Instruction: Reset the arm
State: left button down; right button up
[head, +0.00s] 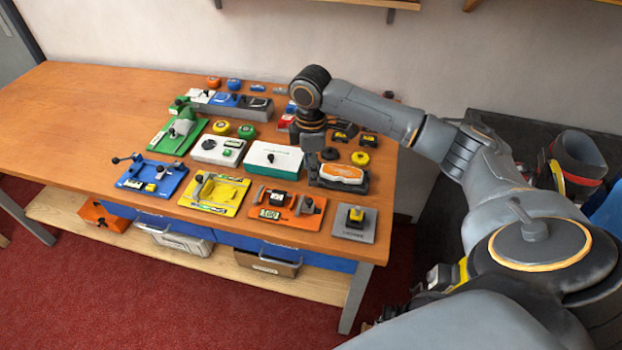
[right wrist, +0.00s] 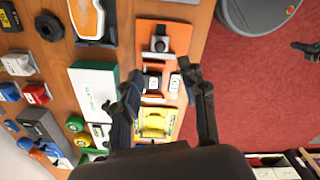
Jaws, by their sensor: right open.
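My right arm (head: 375,108) reaches in from the right over the bench, with its wrist bent down above the back right of the laid-out items. My right gripper (head: 312,165) hangs below the wrist in the head view, partly hidden by it. In the right wrist view the two dark fingers of the right gripper (right wrist: 162,85) stand apart with nothing held between them. An orange board (right wrist: 165,50) and a yellow board (right wrist: 155,123) lie below, seen past the fingers. My left gripper does not show.
The wooden bench (head: 90,105) holds several coloured fixtures, including a blue board (head: 152,183), a green-and-white box (head: 273,158) and a grey plate (head: 355,224). An orange-topped block (head: 342,174) lies close to the right gripper. The bench's left part is clear.

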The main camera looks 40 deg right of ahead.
jog(key=shift+r, duration=0.5)
